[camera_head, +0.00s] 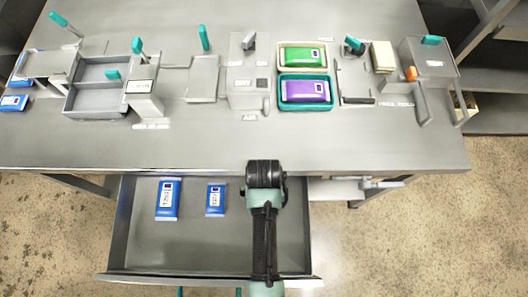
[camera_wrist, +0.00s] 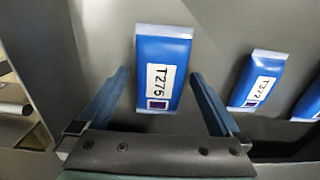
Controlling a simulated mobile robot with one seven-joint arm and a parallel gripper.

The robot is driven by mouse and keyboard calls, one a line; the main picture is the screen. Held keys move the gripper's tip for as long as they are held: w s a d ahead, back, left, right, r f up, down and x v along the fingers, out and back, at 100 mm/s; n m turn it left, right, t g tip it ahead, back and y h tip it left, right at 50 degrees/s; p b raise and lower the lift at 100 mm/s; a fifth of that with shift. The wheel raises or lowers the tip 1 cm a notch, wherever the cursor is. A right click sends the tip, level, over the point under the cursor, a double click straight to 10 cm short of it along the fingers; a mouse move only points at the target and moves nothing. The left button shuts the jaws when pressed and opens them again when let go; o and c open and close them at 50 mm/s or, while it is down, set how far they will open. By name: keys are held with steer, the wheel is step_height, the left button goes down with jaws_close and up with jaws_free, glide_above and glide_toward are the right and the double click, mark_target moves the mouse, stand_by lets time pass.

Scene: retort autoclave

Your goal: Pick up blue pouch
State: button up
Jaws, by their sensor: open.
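In the wrist view a blue pouch (camera_wrist: 163,75) with pale ends and a white label reading T275 lies flat between the spread fingers of my gripper (camera_wrist: 160,80). The gripper is open; the fingers stand apart from the pouch. A second blue pouch (camera_wrist: 258,80), labelled T372, lies to its right, and part of a third blue pouch (camera_wrist: 310,102) shows at the right edge. In the head view two blue pouches (camera_head: 168,199) (camera_head: 215,200) lie in the open drawer, left of my arm. My fingers are hidden there beneath the wrist.
The open grey drawer (camera_head: 140,249) has raised walls. Above it, the table (camera_head: 200,155) carries a grey tray (camera_head: 95,102), a green pouch (camera_head: 302,56), a purple pouch (camera_head: 305,92) in a teal tray (camera_head: 281,101), and several fixtures. Another blue pouch (camera_head: 14,103) lies at the far left.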

steer(key=c, duration=1.4)
steer(key=shift+r, duration=0.1)
